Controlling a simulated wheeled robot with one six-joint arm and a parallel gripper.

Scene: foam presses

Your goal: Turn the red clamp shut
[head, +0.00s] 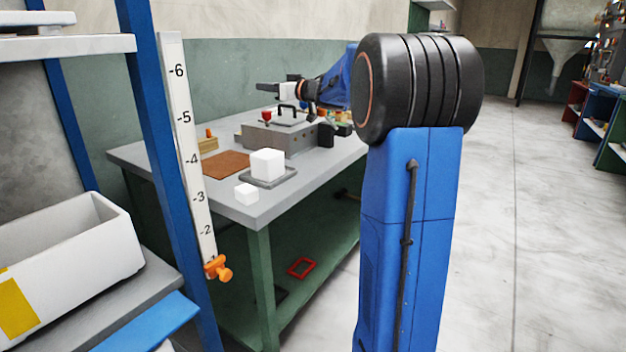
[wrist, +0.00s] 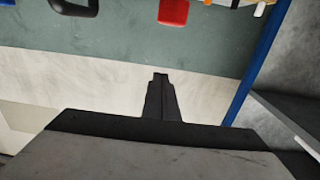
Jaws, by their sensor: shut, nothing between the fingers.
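In the wrist view a red piece, apparently the clamp (wrist: 173,11), is cut off by the top edge. My gripper (head: 259,87) is above and slightly left of the clamp in the head view, apart from it. Its dark fingers are together and empty in the wrist view (wrist: 160,76).
On the bench (head: 230,206) are a brown board (head: 226,164), a large white block (head: 267,163) on a grey tray (head: 289,175), and a small white block (head: 246,193). A blue shelf post (head: 160,135) and white bin (head: 70,245) stand left. Open floor lies right.

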